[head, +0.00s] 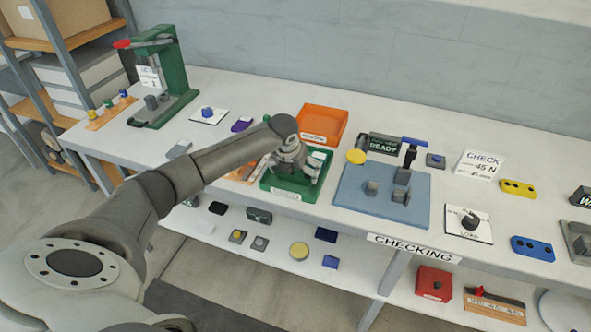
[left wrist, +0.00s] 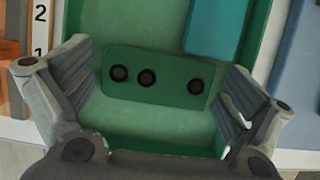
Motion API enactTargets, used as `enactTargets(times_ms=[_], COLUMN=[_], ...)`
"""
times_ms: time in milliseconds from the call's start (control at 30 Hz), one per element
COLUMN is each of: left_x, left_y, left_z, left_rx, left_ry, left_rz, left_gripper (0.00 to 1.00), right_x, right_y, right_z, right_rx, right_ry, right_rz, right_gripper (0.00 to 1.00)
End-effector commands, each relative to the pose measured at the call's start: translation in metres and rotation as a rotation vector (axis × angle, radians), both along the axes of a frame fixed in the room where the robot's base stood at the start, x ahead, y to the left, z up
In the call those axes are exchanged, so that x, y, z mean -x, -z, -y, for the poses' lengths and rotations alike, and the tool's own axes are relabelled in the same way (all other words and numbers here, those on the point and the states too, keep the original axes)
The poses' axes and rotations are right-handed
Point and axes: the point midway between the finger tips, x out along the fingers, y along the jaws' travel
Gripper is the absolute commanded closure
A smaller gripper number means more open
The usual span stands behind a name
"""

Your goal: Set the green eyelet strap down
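The green eyelet strap (left wrist: 170,79), a flat piece with three dark holes, lies in the green tray (left wrist: 150,122) in the left wrist view. My left gripper (left wrist: 160,75) is over the tray, its fingers spread wide, one beyond each end of the strap. Narrow gaps seem to show between strap and fingers. In the head view my left gripper (head: 292,170) is above the green tray (head: 318,190) and hides the strap. My right gripper is out of view.
A teal piece (left wrist: 215,25) lies in the tray beside the strap. An orange bin (head: 322,121) stands behind the tray, and a blue plate (head: 352,200) with fixture blocks to its right. The green press (head: 173,85) stands at the far left of the bench.

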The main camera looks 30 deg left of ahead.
Motion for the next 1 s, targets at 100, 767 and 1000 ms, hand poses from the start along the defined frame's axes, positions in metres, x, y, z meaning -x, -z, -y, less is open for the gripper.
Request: enactTargets(times_ms=[100, 767, 1000], left_x=[0.0, 0.031, 0.043], left_y=[0.0, -0.084, -0.11], left_z=[0.0, 0.007, 0.01], left_rx=[0.0, -0.001, 0.0], left_ry=[0.0, 0.001, 0.0], left_rz=[0.0, 0.005, 0.002], left_gripper=[0.0, 0.0, 0.0], right_x=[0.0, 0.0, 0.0], right_y=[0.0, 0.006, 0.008], right_z=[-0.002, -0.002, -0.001], right_rx=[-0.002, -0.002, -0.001], right_ry=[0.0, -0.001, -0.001], right_rz=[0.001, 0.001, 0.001], right_gripper=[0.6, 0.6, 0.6])
